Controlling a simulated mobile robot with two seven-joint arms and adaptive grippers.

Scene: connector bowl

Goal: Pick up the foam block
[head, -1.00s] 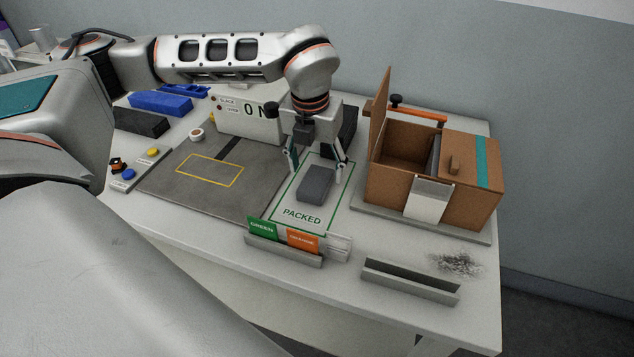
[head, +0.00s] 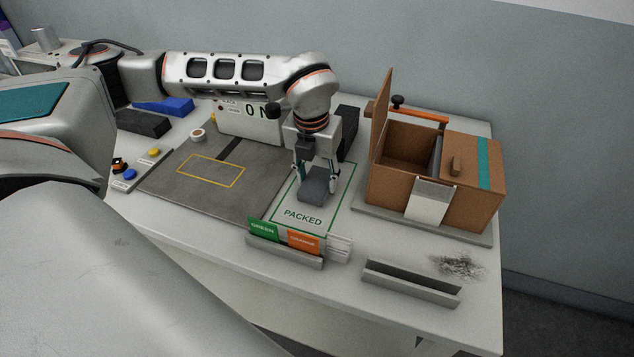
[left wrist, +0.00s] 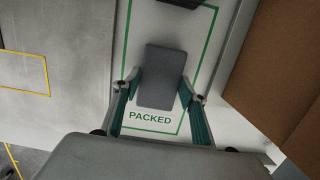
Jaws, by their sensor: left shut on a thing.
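The dark grey foam block (head: 314,190) lies on the white, green-bordered PACKED area (head: 302,216) of the table. My left gripper (head: 315,180) points down over it with a finger on each side. In the left wrist view the block (left wrist: 162,78) sits between the two fingertips (left wrist: 159,88), which touch its sides. The gripper is shut on the block. I cannot tell whether the block is clear of the surface. My right gripper is not in view.
A brown cardboard box (head: 470,200) with a raised flap stands right of the block. A holder with green and orange cards (head: 284,246) and an empty grey tray (head: 410,283) lie in front. A grey mat (head: 205,195) with a yellow rectangle is to the left.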

